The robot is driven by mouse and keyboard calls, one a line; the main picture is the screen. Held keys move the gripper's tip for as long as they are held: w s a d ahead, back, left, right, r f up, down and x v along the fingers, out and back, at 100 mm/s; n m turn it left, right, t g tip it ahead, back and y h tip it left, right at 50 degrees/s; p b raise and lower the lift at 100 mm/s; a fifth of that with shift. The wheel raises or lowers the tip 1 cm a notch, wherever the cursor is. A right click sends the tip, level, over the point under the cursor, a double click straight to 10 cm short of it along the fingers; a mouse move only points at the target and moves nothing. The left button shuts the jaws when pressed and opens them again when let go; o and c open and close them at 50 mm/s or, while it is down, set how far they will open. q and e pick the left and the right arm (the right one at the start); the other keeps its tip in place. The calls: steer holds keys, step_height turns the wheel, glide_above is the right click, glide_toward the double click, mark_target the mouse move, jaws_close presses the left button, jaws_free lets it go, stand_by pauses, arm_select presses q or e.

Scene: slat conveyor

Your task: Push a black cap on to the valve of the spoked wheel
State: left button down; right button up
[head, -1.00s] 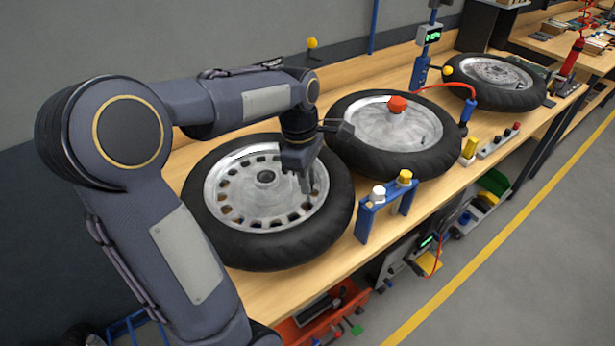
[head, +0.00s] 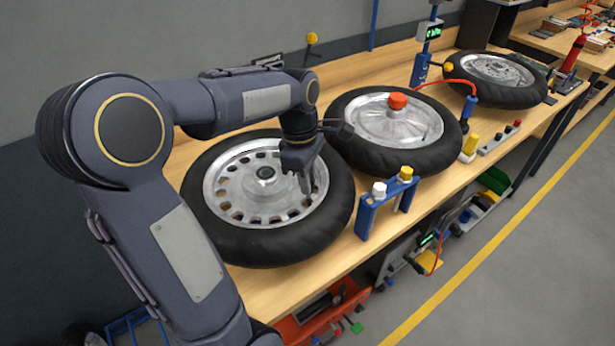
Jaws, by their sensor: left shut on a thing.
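The nearest wheel (head: 238,200) has a black tyre and a silver rim with a ring of slot-like openings and a dark hub. It lies flat on the wooden bench, and I take it for the spoked wheel. My left gripper (head: 305,186) points down over the right part of its rim, close to the inner edge of the tyre. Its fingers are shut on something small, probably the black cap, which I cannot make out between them. The valve is not discernible; the gripper may hide it. My right gripper is not in view.
A second wheel with a red knob (head: 397,101) lies just behind, close to my left wrist. A blue stand (head: 366,219) with a white and a yellow cap stands at the bench's front edge. A third wheel (head: 497,70) lies farther back. A control box (head: 497,140) sits at the edge.

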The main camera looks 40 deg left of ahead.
arm_select(q)
steer(key=shift+f, duration=0.25)
steer(key=c, duration=1.2)
jaws_free()
steer(key=shift+c, duration=0.2)
step_height(320, 180, up, 8)
steer(key=p, duration=0.7)
steer(key=shift+r, duration=0.25)
step_height(320, 180, up, 3)
steer(key=shift+f, duration=0.2)
